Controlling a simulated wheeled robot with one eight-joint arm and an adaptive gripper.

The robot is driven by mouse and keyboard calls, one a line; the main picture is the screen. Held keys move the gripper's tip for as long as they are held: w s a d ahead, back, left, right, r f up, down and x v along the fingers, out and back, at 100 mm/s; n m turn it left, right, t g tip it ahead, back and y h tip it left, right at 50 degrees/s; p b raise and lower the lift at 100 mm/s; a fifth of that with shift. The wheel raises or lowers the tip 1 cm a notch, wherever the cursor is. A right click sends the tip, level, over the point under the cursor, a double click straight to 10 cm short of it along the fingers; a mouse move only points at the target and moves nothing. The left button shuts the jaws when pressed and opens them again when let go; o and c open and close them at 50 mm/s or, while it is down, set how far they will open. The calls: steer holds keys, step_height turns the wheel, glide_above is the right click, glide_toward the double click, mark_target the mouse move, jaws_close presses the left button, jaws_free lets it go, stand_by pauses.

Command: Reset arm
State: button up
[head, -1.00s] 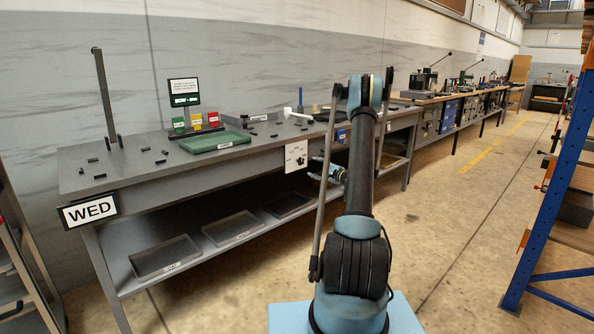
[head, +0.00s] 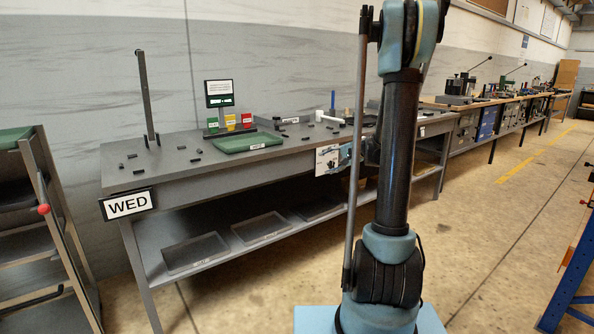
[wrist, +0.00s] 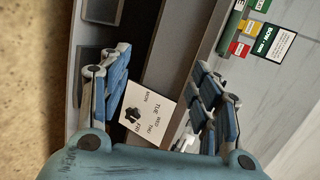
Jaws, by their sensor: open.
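My gripper (wrist: 160,95) shows in the wrist view with its two blue-padded fingers spread wide apart and nothing between them. Behind the gap is a white card (wrist: 150,112) with day names and a dark knob, on the front of the bench. The card also shows there (head: 328,160), partly covered by the arm.
The grey workbench (head: 180,188) with the WED sign carries a green tray (head: 243,142), colored card holders (head: 230,122) and small dark parts. Grey trays (head: 195,254) lie on its lower shelf. A rack (head: 50,225) stands left, a blue post (head: 570,270) right.

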steer(key=s+a+n+g+h, duration=0.2)
steer(key=s+n+g+h, duration=0.25)
steer(key=s, duration=1.85)
steer(key=s+d+f+n+g+h, duration=0.1)
steer(key=s+d+f+n+h, duration=0.1)
steer(key=s, duration=0.9)
steer(key=s+d+f+n+h, duration=0.2)
steer(key=s+d+f, duration=0.3)
steer(key=s, duration=0.7)
steer(key=shift+f+g, duration=0.35)
steer(key=shift+f, duration=0.35)
steer(key=shift+d+n+h, duration=0.1)
steer(key=shift+n+h, duration=0.15)
steer(key=shift+w+f, duration=0.2)
steer(key=shift+w, duration=0.25)
